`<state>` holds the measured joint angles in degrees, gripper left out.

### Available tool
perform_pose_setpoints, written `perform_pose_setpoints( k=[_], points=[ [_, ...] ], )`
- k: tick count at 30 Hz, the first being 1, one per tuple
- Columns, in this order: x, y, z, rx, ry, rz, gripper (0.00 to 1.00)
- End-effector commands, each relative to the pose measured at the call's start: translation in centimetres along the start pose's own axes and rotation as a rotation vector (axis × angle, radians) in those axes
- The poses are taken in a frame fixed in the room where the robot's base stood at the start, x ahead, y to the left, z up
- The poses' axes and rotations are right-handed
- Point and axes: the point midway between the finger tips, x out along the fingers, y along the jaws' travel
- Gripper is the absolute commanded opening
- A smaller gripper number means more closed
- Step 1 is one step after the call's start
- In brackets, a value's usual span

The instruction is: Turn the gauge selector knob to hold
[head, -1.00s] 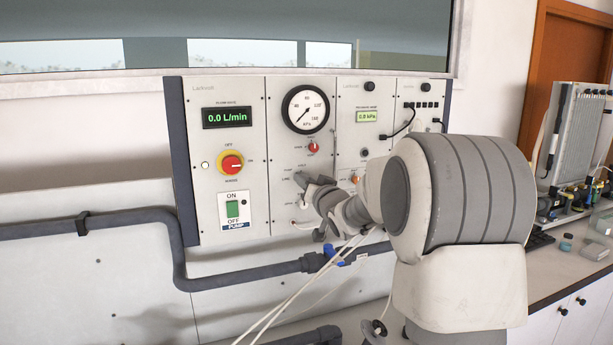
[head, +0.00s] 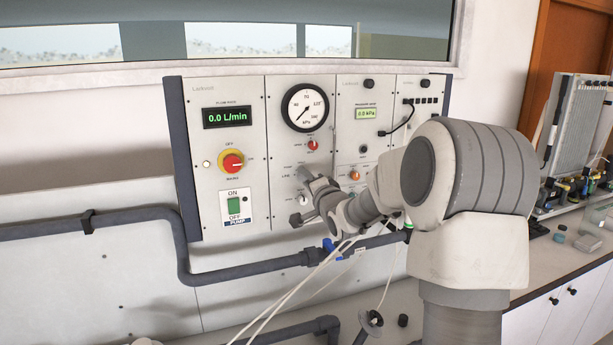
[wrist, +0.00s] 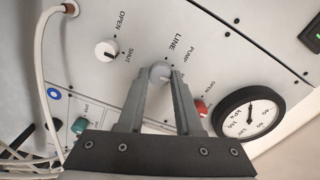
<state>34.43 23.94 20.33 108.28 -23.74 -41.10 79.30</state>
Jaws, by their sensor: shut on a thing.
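The gauge selector knob (wrist: 160,71) is a pale grey knob on the white panel, beside the labels LINE and PUMP. In the wrist view my gripper (wrist: 160,76) has its two grey fingers closed on either side of it. The fingers hide part of the knob and the lettering below it, so I cannot read its setting. In the head view my gripper (head: 303,173) is at the panel below the round gauge (head: 305,108), and it covers the knob there. The gauge also shows in the wrist view (wrist: 248,112).
A red knob (wrist: 201,107) sits close beside the right finger. A white OPEN/SHUT knob (wrist: 106,50) is to the left, and a green knob (wrist: 80,125) is lower left. A white hose (wrist: 40,70) loops at the left. A dark pipe (head: 240,276) runs below the board.

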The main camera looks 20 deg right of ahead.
Motion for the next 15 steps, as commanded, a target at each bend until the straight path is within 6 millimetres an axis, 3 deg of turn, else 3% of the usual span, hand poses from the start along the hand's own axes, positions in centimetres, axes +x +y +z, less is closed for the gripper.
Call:
perform_pose_setpoints(
  k=[15],
  points=[
    [0.02, -0.14, -0.13, 0.114, 0.003, -0.004, 0.0]
  ],
)
